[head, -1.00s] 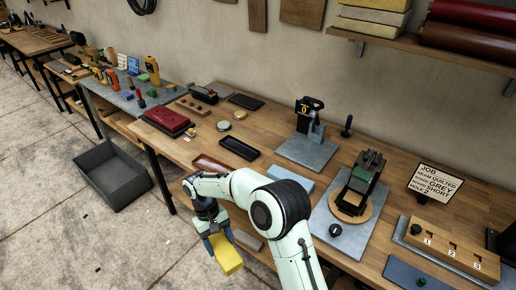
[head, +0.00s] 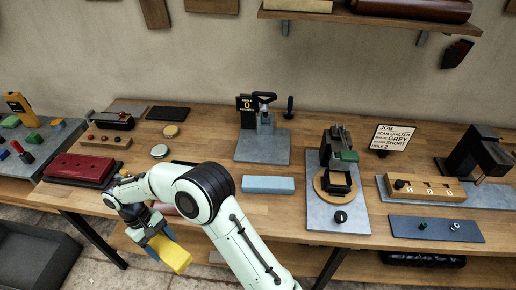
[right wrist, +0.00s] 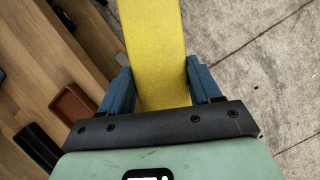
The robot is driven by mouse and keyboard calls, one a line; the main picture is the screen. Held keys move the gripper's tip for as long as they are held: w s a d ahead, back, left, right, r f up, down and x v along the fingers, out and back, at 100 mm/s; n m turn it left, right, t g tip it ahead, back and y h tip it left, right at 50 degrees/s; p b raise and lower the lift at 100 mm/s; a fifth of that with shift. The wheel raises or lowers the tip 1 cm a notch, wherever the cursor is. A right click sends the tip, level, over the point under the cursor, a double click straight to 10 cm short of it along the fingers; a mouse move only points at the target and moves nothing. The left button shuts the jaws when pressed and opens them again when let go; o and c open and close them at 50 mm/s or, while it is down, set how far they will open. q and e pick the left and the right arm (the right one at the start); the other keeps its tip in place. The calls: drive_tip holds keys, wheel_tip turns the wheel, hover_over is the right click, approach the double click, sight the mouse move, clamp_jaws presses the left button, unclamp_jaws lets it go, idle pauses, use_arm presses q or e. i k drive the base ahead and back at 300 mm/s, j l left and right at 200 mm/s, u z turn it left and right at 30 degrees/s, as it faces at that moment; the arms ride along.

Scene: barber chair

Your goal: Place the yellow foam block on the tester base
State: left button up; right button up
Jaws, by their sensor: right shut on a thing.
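The yellow foam block (head: 177,258) is held in my right gripper (head: 158,246), in front of the bench's front edge and over the floor. In the right wrist view the block (right wrist: 155,45) sits between both blue fingers, which press on its sides. A grey base plate (head: 250,152) stands at the back middle of the bench. It carries a small display reading 0 (head: 247,104) and a lever press (head: 265,118), and looks like the tester base. Its plate is bare in front, and the block is well apart from it. My left gripper is not in view.
A blue-grey bar (head: 268,184) lies in front of the base plate. A clamp device (head: 338,170) on another grey plate stands to its right, near a job sign (head: 393,138). A red pad (head: 80,167) lies left. My right arm crosses the bench's front edge.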

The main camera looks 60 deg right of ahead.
sight(262, 153)
drive_tip(key=i+l+z, duration=0.1)
drive_tip(key=i+z, duration=0.45)
drive_tip(key=z, duration=0.15)
drive_tip(key=i+z, duration=0.4)
drive_tip(key=k+j, duration=0.05)
drive_tip(key=k, duration=0.05)
